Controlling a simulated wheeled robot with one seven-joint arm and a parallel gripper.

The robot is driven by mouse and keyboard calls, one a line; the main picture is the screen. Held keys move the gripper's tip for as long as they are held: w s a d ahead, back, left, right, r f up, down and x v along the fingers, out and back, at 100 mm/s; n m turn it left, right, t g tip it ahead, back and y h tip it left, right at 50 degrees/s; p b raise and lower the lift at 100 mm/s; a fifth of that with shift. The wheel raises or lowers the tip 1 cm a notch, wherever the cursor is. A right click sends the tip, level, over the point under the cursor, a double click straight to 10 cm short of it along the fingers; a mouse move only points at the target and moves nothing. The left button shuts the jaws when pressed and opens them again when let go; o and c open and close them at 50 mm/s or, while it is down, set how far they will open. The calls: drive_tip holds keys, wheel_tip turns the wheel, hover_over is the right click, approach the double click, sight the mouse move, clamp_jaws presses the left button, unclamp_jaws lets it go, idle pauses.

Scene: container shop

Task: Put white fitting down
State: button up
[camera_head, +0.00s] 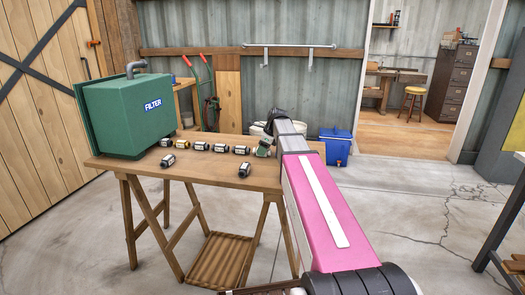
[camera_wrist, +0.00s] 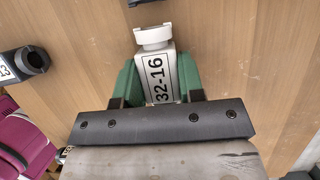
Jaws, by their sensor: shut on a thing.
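The white fitting (camera_wrist: 154,40) has a label reading 32-16 and a flared collar at its far end. It sits between the green fingers of my gripper (camera_wrist: 160,80) in the wrist view, with the gripper shut on it. In the head view my gripper (camera_head: 264,148) is over the right part of the wooden table (camera_head: 200,182), and the fitting is mostly hidden there. The table top lies beneath the fitting; I cannot tell whether they touch.
Several dark fittings with white labels, including one (camera_head: 244,169) near the front, lie on the table. A dark fitting (camera_wrist: 28,60) is left of my gripper in the wrist view. A green filter box (camera_head: 125,115) stands at the table's left end.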

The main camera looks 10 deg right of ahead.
drive_tip(key=o, duration=1)
drive_tip(key=shift+f, duration=0.15)
drive_tip(key=v, duration=1.2)
drive_tip(key=shift+d, duration=0.1)
